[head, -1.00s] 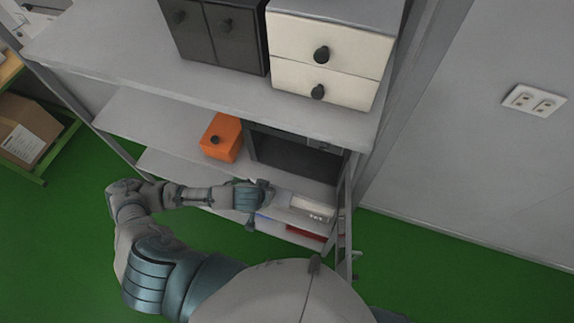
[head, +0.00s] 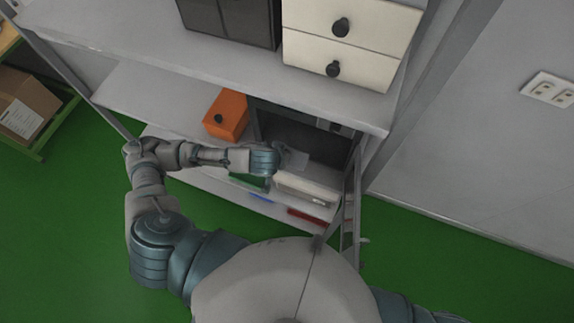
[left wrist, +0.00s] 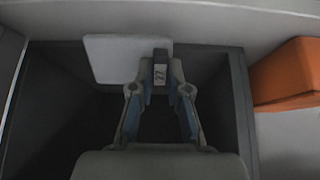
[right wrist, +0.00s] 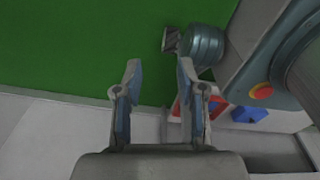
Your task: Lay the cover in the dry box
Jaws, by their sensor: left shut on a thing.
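The cover is a pale grey flat plate (left wrist: 112,58), also seen in the head view (head: 295,159). A small dark block marked 27 (left wrist: 160,70) is between my left fingertips beside it. My left gripper (left wrist: 160,78) is shut on this piece and holds the plate at the dry box opening; the exact contact is unclear. The dry box is a dark open-fronted box (left wrist: 239,110) on the middle shelf, also in the head view (head: 253,123). Its inside is dark. My right gripper (right wrist: 160,72) is open and empty, above the green floor.
An orange box (head: 227,114) stands left of the dry box. A white item (head: 308,187) sits below, with green, blue and red items near it. The upper shelf edge (head: 210,85) runs above my left arm.

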